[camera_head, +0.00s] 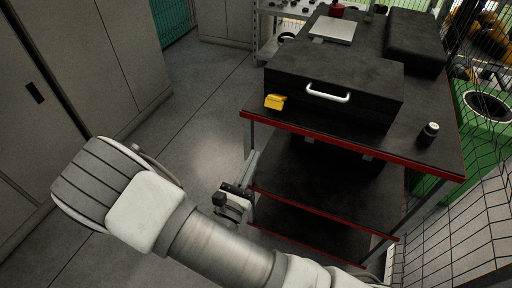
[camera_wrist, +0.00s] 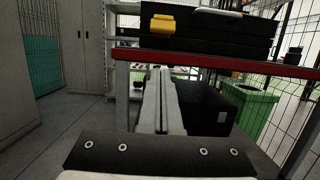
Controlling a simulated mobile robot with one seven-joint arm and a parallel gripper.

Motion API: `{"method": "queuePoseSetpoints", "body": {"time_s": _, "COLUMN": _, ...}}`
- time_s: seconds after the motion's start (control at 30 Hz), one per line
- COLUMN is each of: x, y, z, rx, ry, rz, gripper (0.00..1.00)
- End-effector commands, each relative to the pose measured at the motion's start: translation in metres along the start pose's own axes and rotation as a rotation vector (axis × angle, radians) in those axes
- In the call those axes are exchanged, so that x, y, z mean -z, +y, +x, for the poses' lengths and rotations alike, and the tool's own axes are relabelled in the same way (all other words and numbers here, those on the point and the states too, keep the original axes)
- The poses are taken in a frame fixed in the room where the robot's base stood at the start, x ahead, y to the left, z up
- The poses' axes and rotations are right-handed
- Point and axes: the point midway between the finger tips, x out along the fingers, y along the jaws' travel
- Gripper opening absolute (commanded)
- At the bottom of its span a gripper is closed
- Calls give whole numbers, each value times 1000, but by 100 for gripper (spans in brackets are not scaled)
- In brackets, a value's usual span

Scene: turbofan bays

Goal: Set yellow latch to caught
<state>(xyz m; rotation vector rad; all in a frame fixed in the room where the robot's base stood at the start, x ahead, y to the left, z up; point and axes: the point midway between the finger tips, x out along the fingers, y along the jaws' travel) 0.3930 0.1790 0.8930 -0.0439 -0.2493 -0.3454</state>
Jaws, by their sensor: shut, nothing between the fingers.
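The yellow latch (camera_head: 274,101) is on the left part of the front of a black case (camera_head: 330,92). In the wrist view the latch (camera_wrist: 162,24) hangs at the case's front, near the top of the picture. I cannot tell from these views whether it is caught. My gripper (camera_wrist: 160,69) is shut and empty. It is below and in front of the latch, apart from it, near the red table edge. In the head view my gripper (camera_head: 254,156) shows beside the table's front left corner, partly hidden by its own body.
The case has a white handle (camera_head: 328,93) and stands on a dark table with a red edge (camera_head: 340,145). A small black cylinder (camera_head: 428,133) stands at the right. Lower shelves (camera_head: 320,185) lie under the tabletop. Grey cabinets (camera_head: 90,60) are at left, with clear floor (camera_head: 205,115) between.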

Motion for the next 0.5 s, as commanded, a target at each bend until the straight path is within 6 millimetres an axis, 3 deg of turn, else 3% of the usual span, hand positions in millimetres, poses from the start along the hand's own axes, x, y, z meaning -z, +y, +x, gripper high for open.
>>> {"method": "queuePoseSetpoints", "body": {"time_s": 0.37, "x": 0, "y": -1, "z": 80, "rx": 5, "ry": -1, "rz": 1, "gripper": 0}}
{"method": "queuePoseSetpoints", "body": {"time_s": 0.5, "x": -15, "y": -1, "z": 97, "rx": 3, "ry": 1, "rz": 2, "gripper": 0}}
